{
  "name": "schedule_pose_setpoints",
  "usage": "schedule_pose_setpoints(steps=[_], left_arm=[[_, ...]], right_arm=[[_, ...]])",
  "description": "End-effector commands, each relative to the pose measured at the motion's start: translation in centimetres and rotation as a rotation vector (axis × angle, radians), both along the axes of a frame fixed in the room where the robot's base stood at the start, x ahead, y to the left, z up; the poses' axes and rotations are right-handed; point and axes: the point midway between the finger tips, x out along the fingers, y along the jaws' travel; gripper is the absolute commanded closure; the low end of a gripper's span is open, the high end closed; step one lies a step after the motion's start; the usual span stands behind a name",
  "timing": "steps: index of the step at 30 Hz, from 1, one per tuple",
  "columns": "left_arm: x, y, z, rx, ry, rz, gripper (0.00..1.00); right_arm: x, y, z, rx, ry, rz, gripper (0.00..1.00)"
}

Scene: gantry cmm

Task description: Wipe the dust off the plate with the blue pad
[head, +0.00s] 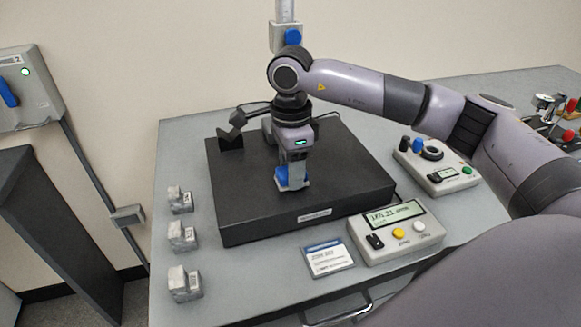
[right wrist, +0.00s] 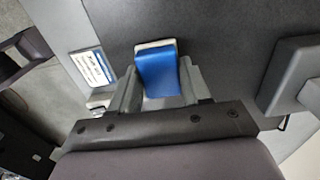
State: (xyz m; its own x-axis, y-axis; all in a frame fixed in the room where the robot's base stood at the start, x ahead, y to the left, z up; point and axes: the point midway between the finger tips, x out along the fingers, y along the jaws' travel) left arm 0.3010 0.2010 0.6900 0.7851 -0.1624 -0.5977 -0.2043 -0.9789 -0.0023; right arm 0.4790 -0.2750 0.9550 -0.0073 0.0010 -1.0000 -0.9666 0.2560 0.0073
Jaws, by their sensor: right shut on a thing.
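The blue pad (head: 291,178) is between the fingers of my right gripper (head: 291,184), which points down over the dark plate (head: 345,185). In the right wrist view the blue pad (right wrist: 158,72) shows a pale edge and sits between the two grey fingers of my right gripper (right wrist: 157,85). The gripper is shut on it. The pad is at or just above the plate's top; I cannot tell if they touch. No dust can be made out on the plate (right wrist: 220,35). My left gripper is not in view.
Several grey metal blocks (head: 184,236) stand along the table's left side. A display box (head: 396,232) and a small card (head: 329,258) lie in front of the plate. A control box (head: 437,168) is at the right. A column (head: 285,37) rises behind the plate.

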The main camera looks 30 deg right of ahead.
Motion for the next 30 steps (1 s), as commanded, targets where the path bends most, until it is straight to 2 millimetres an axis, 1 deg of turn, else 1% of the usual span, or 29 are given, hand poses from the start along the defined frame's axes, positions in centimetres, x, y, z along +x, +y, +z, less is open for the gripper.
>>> schedule_pose_setpoints(steps=[1, 18, 22, 30], left_arm=[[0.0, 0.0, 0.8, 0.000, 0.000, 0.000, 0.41], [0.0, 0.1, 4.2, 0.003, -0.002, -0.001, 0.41], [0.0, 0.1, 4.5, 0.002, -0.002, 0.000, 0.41], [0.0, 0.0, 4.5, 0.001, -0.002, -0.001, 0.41]], right_arm=[[0.1, 0.1, 1.8, 0.004, -0.009, 0.002, 0.82], [-0.1, 0.5, 6.8, 0.003, -0.008, -0.003, 0.82], [-0.1, 0.6, 7.3, 0.004, -0.008, -0.003, 0.82], [-0.1, 0.6, 7.3, 0.004, -0.008, -0.003, 0.82]])
